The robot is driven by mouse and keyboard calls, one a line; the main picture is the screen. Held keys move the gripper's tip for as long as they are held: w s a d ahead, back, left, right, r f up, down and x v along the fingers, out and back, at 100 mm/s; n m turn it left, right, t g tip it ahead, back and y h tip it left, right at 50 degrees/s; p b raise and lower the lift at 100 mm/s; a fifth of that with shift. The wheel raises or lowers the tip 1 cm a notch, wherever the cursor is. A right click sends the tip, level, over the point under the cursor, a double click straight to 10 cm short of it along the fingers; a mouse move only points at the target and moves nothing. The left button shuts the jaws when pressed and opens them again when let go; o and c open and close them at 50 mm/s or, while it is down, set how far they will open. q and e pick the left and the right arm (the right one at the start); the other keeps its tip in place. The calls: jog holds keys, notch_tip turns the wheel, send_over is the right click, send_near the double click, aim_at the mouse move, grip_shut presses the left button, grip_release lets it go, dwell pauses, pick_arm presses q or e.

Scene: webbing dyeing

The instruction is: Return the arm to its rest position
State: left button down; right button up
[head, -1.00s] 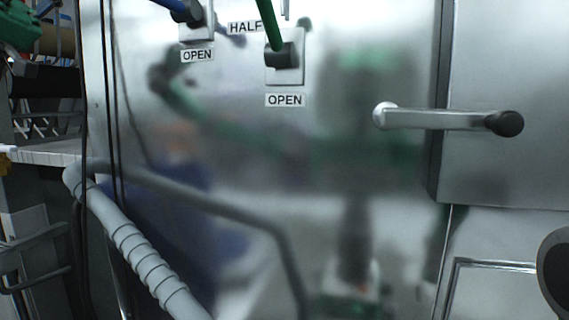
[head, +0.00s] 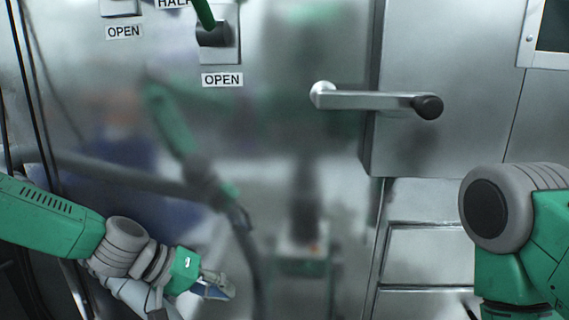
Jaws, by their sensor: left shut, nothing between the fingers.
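My left gripper (head: 216,287) is at the lower left, at the end of my green and grey left arm, which comes in from the left edge. Its fingers are shut with nothing between them. It is in front of the metal cabinet's lower front and appears clear of the handles. My right arm shows at the right edge as a green and grey joint; its gripper is out of view.
The shiny metal cabinet (head: 290,150) fills the view and mirrors my arm. A door handle (head: 375,101) sticks out at centre right. A green-levered valve (head: 212,34) is at the top left, above an OPEN label (head: 222,79). A grey hose (head: 75,172) runs behind my left arm.

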pick_arm(q)
jog(key=s+a+f+g+y+p, duration=0.1)
jog(key=s+a+f+y, duration=0.15)
jog(key=s+f, duration=0.75)
jog(key=s+a+f+y+p, duration=0.1)
jog(key=s+a+f+y, duration=0.1)
jog(key=s, duration=0.4)
jog(key=s+a+f+y+p, duration=0.1)
jog(key=s+a+f+y, duration=0.1)
jog(key=s+a, duration=0.5)
jog(key=s+a+f+g+y+p, duration=0.1)
jog(key=s+a+f+y, duration=0.2)
jog(key=s, duration=0.4)
jog(key=shift+s+a+f+m, duration=0.3)
jog(key=shift+a+f, duration=0.55)
jog(key=shift+a, duration=0.25)
